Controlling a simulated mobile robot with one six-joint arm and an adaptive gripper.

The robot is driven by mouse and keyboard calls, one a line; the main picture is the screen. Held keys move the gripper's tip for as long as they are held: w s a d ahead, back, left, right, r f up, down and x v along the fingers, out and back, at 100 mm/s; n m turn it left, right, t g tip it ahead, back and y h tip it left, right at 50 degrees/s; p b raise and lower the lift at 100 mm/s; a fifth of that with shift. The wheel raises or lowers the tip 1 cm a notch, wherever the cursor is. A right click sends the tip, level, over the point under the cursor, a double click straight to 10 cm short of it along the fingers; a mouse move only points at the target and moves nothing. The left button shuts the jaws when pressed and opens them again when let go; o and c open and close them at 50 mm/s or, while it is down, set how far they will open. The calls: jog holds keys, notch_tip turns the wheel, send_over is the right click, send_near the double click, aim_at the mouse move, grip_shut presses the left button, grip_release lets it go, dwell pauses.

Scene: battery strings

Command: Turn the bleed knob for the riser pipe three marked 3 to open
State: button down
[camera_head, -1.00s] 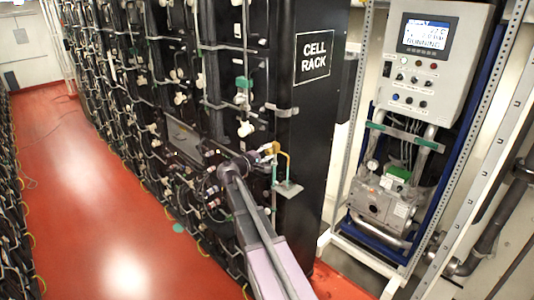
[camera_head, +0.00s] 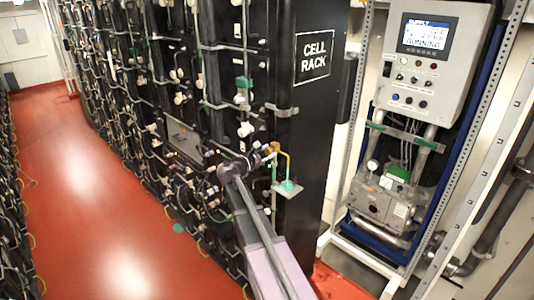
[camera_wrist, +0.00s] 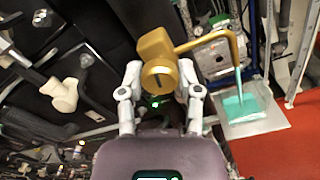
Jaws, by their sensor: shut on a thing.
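A brass bleed knob (camera_wrist: 158,48) with a dark slot in its round face is at the top centre of the wrist view. My gripper (camera_wrist: 163,84) is shut on it, one grey finger on each side. In the head view, my gripper (camera_head: 261,151) is at the front of the black rack, and the brass fitting (camera_head: 270,147) shows just beyond it. A brass spout (camera_wrist: 235,52) bends right and down from the knob to a small tray (camera_wrist: 270,122) with a teal patch (camera_wrist: 240,106) in it. I cannot read a 3 marking.
The black cell rack (camera_head: 312,100) with pale pipes and fittings runs along the left. White fittings (camera_wrist: 63,95) stick out left of my gripper. A control panel (camera_head: 432,60) on a blue-backed frame stands to the right.

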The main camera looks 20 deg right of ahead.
jog(key=shift+n, duration=1.3)
jog(key=shift+c, duration=1.5)
grip_release()
jog(key=shift+d, duration=0.15)
jog(key=v, duration=1.2)
